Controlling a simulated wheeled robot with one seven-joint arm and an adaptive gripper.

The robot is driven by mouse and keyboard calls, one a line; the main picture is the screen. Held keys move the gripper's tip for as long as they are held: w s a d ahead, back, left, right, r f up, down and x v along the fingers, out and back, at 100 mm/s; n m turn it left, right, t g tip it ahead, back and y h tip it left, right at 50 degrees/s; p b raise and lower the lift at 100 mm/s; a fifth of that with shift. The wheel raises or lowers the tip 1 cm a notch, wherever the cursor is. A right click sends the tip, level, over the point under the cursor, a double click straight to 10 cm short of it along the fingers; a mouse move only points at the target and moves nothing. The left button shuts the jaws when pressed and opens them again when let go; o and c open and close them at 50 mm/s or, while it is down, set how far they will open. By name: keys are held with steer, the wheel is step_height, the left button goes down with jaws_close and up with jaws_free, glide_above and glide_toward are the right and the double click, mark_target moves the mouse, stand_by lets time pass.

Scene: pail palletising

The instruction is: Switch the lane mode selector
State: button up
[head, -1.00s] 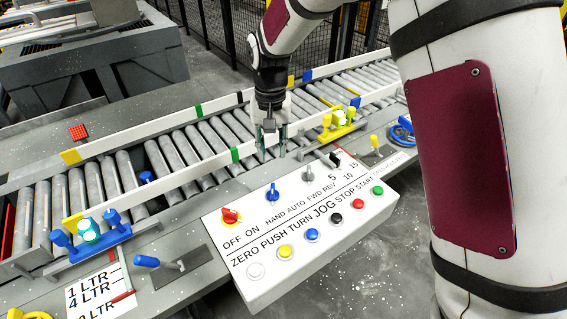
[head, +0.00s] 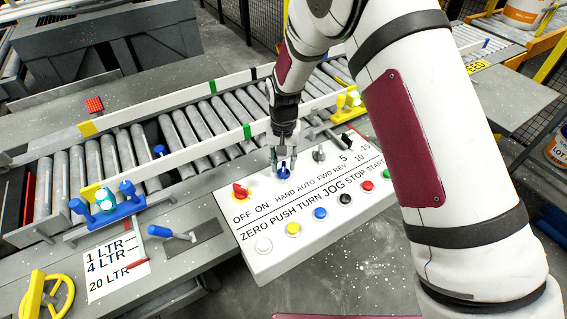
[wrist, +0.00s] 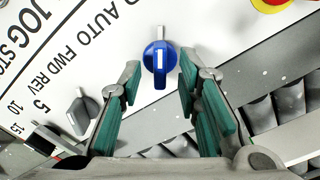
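The lane mode selector is a blue rotary knob (wrist: 160,62) with a white pointer line, set on the white control panel (wrist: 50,30) by the words HAND and AUTO. In the wrist view it lies just beyond and between my fingertips. In the head view the blue knob (head: 284,174) shows partly behind my gripper (head: 284,160), which points down at it. My gripper (wrist: 156,75) is open, its green-padded fingers apart on either side of the knob. I cannot tell whether either finger touches it.
A red knob (head: 240,191) sits left of the blue one, a grey knob (head: 319,154) right. Coloured push buttons line the panel's front, including a yellow one (head: 293,229). The roller conveyor (head: 190,130) and its white rail run behind. A blue-handled lever (head: 172,233) stands left.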

steer(key=shift+f, duration=0.55)
jaws_close()
